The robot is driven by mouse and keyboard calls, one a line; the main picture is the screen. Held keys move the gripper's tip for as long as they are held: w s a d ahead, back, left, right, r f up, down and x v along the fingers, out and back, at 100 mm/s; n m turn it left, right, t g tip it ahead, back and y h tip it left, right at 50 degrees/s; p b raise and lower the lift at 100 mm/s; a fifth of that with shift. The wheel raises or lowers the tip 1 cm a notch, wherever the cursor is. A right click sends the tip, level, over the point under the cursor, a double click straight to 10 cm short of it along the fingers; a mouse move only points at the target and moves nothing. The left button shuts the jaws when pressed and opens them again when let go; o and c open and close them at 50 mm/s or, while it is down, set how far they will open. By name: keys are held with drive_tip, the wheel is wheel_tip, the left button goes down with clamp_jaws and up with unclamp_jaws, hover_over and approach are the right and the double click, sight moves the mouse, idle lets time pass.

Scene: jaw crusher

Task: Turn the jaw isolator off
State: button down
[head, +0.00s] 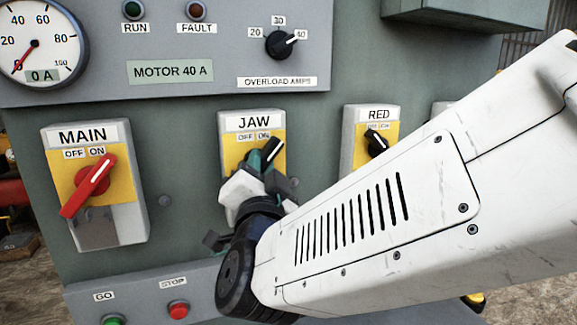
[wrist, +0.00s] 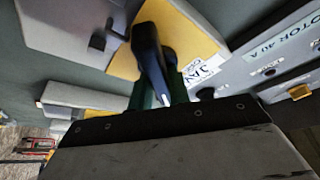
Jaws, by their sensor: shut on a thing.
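The jaw isolator (head: 232,146) is a grey box with a yellow plate under a JAW label, on the panel in the middle of the head view. Its black handle (head: 271,149) has a white line and tilts up and right toward ON. My gripper (head: 262,167) is at the handle, with its green-tipped fingers shut on it; the arm hides the lower part of the box. In the wrist view the black handle (wrist: 147,48) stands out from the yellow plate (wrist: 190,38), with my gripper (wrist: 160,88) around its near end.
The MAIN isolator (head: 127,190), with a red handle toward ON, is left of the jaw one. The RED isolator (head: 362,150) is to the right, close behind my arm. GO (head: 113,320) and STOP (head: 178,309) buttons lie below. The overload dial (head: 280,43) is above.

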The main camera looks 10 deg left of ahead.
drive_tip(key=n+y, duration=0.1)
drive_tip(key=n, duration=0.1)
drive_tip(key=n+y, duration=0.1)
drive_tip(key=n, duration=0.2)
drive_tip(key=shift+n+y, duration=0.3)
drive_tip(key=shift+y, duration=0.1)
drive_tip(key=n+y, duration=0.1)
drive_tip(key=n, duration=0.2)
drive_tip(key=n+g+y, duration=0.1)
drive_tip(key=n+y, duration=0.1)
drive_tip(key=n, duration=0.1)
drive_tip(key=shift+n+g, duration=0.3)
drive_tip(key=shift+n, duration=0.1)
drive_tip(key=n+g+y, duration=0.1)
drive_tip(key=n, duration=0.2)
drive_tip(key=n+g+y, duration=0.1)
drive_tip(key=n, duration=0.2)
drive_tip(key=shift+n+y, duration=0.3)
drive_tip(key=shift+y, duration=0.1)
drive_tip(key=shift+n+g+y, duration=0.35)
drive_tip(key=shift+n+g, duration=0.35)
drive_tip(key=shift+n, duration=0.65)
drive_tip(key=shift+n+g+y, duration=0.35)
drive_tip(key=shift+n+g, duration=0.35)
drive_tip(key=shift+n, duration=0.65)
drive_tip(key=shift+s+a, duration=0.1)
drive_tip(key=c, duration=1.3)
unclamp_jaws()
